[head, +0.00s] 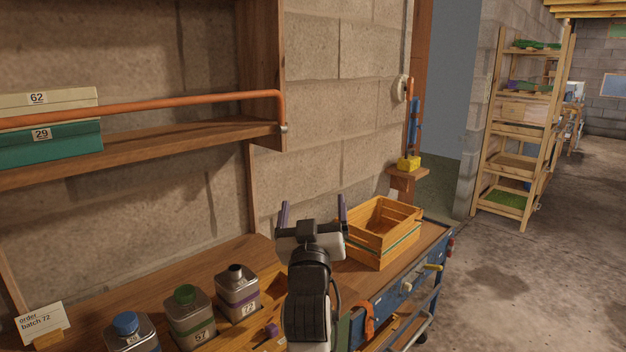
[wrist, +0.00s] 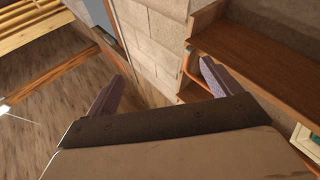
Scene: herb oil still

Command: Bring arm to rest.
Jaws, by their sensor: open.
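My gripper (head: 313,211) is raised above the workbench in the head view, its two purple-tipped fingers pointing up and spread apart. It is open and nothing shows between the fingers. In the wrist view the two fingers (wrist: 160,85) stand wide apart, with the block wall and a wooden shelf (wrist: 262,45) beyond them. My arm rises from the lower middle of the head view and hides part of the bench (head: 245,340).
Several capped metal cans, one with a green cap (head: 190,322), stand on the bench left of my arm. A slatted wooden crate (head: 382,240) stands close to the right. A copper pipe (head: 150,108) runs along the wall shelf.

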